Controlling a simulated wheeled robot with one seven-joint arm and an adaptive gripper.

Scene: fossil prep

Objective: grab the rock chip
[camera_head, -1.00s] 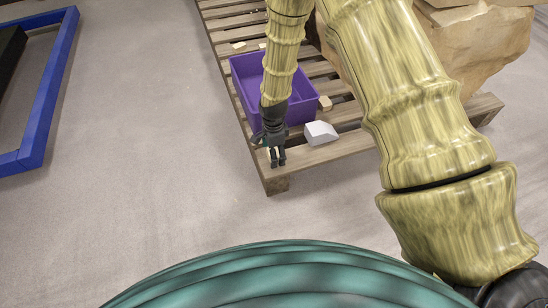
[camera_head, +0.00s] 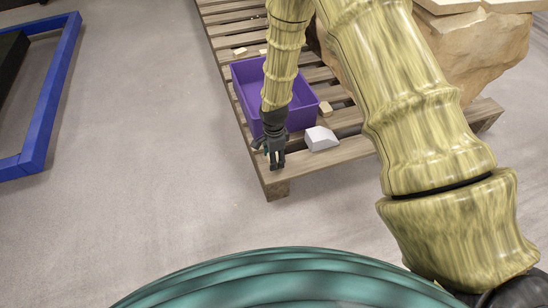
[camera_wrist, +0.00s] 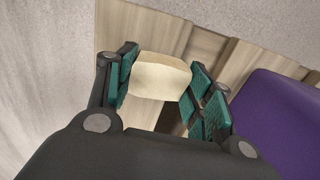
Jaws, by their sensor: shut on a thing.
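A pale cream rock chip (camera_wrist: 160,77) sits between the two finger pads of my gripper (camera_wrist: 165,88) in the wrist view. The teal pads press on its left and right sides. In the head view my gripper (camera_head: 276,162) points down at the near corner of the wooden pallet (camera_head: 345,152), in front of the purple bin. The chip is mostly hidden by the fingers there. I cannot tell whether the chip still touches the pallet slats.
A purple bin (camera_head: 300,118) stands on the pallet behind my gripper; it also shows at right in the wrist view (camera_wrist: 275,120). A white-grey block (camera_head: 321,138) lies right of my gripper. Small tan chips (camera_head: 325,108) lie nearby. A large boulder (camera_head: 465,55) is behind.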

